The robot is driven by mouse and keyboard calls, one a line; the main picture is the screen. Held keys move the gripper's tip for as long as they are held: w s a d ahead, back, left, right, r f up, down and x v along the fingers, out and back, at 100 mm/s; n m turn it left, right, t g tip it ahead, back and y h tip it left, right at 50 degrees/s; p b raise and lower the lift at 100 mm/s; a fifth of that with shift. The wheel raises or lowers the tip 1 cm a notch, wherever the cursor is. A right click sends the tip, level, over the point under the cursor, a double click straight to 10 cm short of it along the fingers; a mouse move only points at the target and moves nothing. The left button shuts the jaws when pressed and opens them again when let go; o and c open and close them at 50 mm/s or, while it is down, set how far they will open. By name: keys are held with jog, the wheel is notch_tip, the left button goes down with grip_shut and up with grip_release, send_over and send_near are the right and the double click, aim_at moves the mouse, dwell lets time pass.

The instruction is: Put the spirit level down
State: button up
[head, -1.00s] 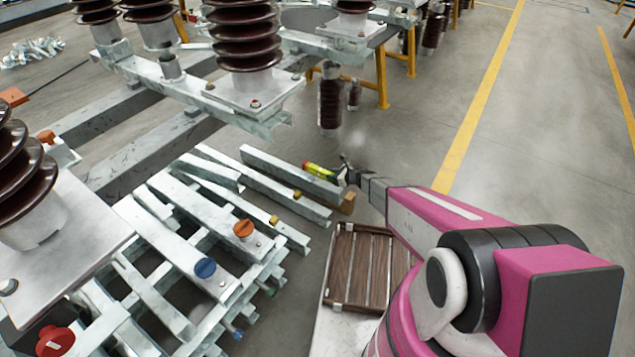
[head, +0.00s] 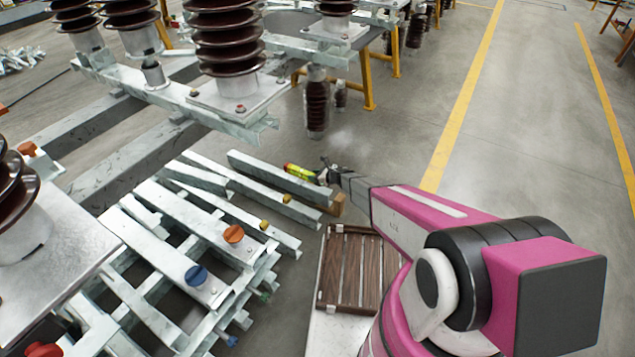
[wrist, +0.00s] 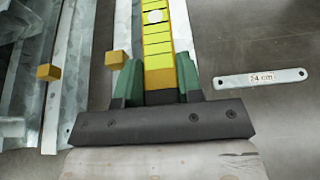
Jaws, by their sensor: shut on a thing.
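The spirit level (head: 299,172) is a yellow-green bar in the head view. It also shows in the wrist view (wrist: 158,45), pointing straight away from my gripper. My gripper (head: 326,174) is shut on its near end, with a green finger on each side in the wrist view (wrist: 158,82). In the head view the level appears over or just beyond the end of a grey steel beam (head: 270,176). I cannot tell whether it touches the beam. The finger pads partly hide its near end.
A steel frame with orange (head: 234,234) and blue (head: 196,275) knobs lies at left. A wooden block (head: 338,204) is under the beam's end. A slatted brown wooden rack (head: 323,262) is nearer. A plate marked 24 cm (wrist: 235,83) shows at right.

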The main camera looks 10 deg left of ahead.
jog(key=shift+w+d+f, duration=0.4)
jog(key=shift+w+f, duration=0.05)
jog(key=shift+w, duration=0.15)
jog(key=shift+w+d+f, duration=0.4)
jog(key=shift+w, duration=0.15)
jog(key=shift+f, duration=1.95)
jog(key=shift+f, duration=0.45)
jog(key=o, duration=1)
jog(key=shift+o, duration=0.2)
jog(key=shift+r, duration=0.1)
